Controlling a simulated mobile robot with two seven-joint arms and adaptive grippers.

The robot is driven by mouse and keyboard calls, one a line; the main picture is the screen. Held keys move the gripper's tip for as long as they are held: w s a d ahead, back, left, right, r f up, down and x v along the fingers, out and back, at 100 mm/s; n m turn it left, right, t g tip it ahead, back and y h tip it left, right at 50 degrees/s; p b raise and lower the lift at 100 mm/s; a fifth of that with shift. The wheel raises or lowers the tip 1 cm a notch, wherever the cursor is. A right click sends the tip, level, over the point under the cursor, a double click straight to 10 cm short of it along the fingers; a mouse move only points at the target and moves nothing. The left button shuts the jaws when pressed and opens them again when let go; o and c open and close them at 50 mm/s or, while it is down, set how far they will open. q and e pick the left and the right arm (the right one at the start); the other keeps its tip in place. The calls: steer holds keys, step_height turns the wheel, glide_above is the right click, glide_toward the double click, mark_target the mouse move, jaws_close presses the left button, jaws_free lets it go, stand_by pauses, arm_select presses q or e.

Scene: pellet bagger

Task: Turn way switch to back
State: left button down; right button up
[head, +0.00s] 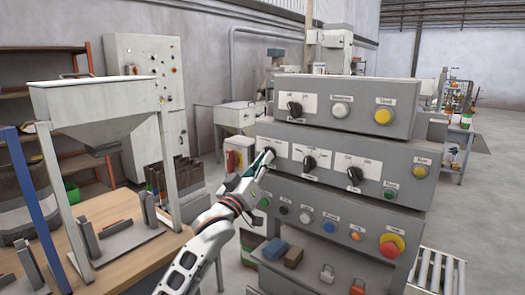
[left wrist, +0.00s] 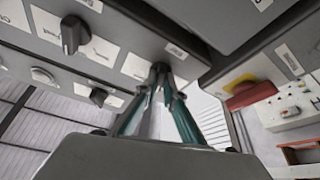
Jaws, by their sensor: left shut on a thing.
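My left gripper (head: 266,158) reaches the left end of the middle row of a grey control panel (head: 335,145). Its teal fingers (left wrist: 160,95) are shut on a small dark rotary switch knob (left wrist: 160,68), the leftmost one of that row. The labels beside this knob are too small to read, so I cannot confirm that it is the way switch. The fingers mostly hide the knob, and its pointing direction cannot be told. Two other black rotary knobs, one in the middle (head: 310,161) and one to its right (head: 355,175), sit in the same row. My right gripper is not in view.
Above is a row with a black knob (head: 295,108), a white button (head: 340,110) and a yellow button (head: 383,116). Below are several coloured buttons and a red emergency stop (head: 391,246). A hopper (head: 100,108) on a wooden bench stands at left. Rollers (head: 437,272) lie at right.

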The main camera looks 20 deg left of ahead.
arm_select(q)
steer(key=shift+w+a+m+g+h+p, duration=0.15)
steer(key=shift+m+g+h+p, duration=0.75)
steer(key=shift+m, duration=1.45)
steer(key=shift+s+a+m+g+h+p, duration=0.1)
steer(key=shift+m+h+p, duration=0.55)
steer(key=shift+m+h, duration=1.25)
steer(key=shift+w+a+m+g+h+p, duration=0.15)
steer(key=shift+m+g+h+p, duration=0.5)
steer(key=shift+m, duration=2.2)
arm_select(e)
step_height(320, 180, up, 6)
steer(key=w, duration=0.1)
arm_select(q)
steer(key=shift+m, duration=0.3)
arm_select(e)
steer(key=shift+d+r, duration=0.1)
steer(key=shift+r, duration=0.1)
arm_select(q)
steer(key=c, duration=2.1)
jaws_free()
steer(key=shift+c, duration=0.2)
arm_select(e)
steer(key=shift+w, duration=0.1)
arm_select(q)
steer(key=shift+s, duration=0.15)
steer(key=v, duration=1.2)
